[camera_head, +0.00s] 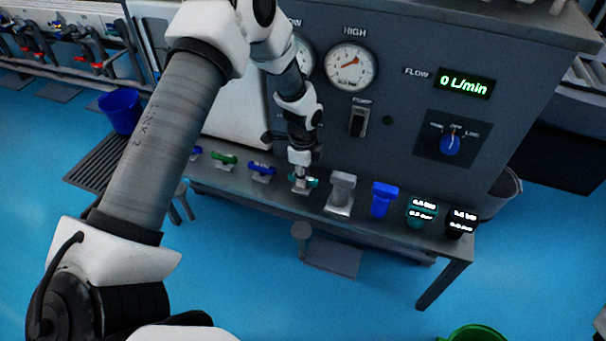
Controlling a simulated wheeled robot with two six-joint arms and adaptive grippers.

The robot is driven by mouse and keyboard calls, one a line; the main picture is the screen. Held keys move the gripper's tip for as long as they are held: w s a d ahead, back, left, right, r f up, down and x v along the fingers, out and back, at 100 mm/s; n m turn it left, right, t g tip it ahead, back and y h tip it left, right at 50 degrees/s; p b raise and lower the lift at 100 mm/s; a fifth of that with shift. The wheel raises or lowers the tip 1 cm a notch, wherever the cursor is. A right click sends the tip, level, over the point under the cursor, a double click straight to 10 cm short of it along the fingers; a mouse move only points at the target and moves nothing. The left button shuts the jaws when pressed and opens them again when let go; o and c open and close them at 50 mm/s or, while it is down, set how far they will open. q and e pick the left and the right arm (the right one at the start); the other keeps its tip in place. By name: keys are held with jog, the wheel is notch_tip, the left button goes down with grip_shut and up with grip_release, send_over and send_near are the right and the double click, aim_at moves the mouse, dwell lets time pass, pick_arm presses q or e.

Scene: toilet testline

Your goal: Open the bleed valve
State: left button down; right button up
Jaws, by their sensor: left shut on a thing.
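My left arm reaches in from the left, and my left gripper (301,177) points down at the bench in front of the panel. It is shut on a teal valve handle (312,183), which is partly hidden by the fingers. To its left on the bench are a blue valve handle (262,168) and a green valve handle (224,158). No readable label shows which one is the bleed valve. My right gripper is not in view.
A grey fitting (341,190) and a blue fitting (383,199) stand right of the gripper, then two small digital gauges (422,211). The panel has a HIGH dial (350,67), a pump switch (358,121) and a flow display (464,83) reading 0 L/min.

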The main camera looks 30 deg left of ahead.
pick_arm(q)
jog(key=shift+r+n+p, duration=0.2)
jog(key=shift+n+p, duration=0.5)
jog(key=shift+p, duration=0.45)
jog(key=n+p, duration=0.5)
jog(key=shift+s+p, duration=0.1)
jog(key=shift+p, duration=0.25)
jog(key=n+p, duration=0.3)
jog(key=n, duration=0.1)
jog(key=shift+n+p, duration=0.3)
jog(key=shift+p, duration=0.05)
jog(key=n+p, duration=0.2)
jog(key=n, duration=0.1)
jog(key=shift+f+n, duration=0.1)
jog(key=shift+n, duration=0.2)
jog(key=shift+f+n+p, duration=0.15)
jog(key=shift+n+p, duration=0.95)
jog(key=shift+n, duration=0.6)
jog(key=c, duration=1)
grip_release()
jog(key=shift+c, duration=0.2)
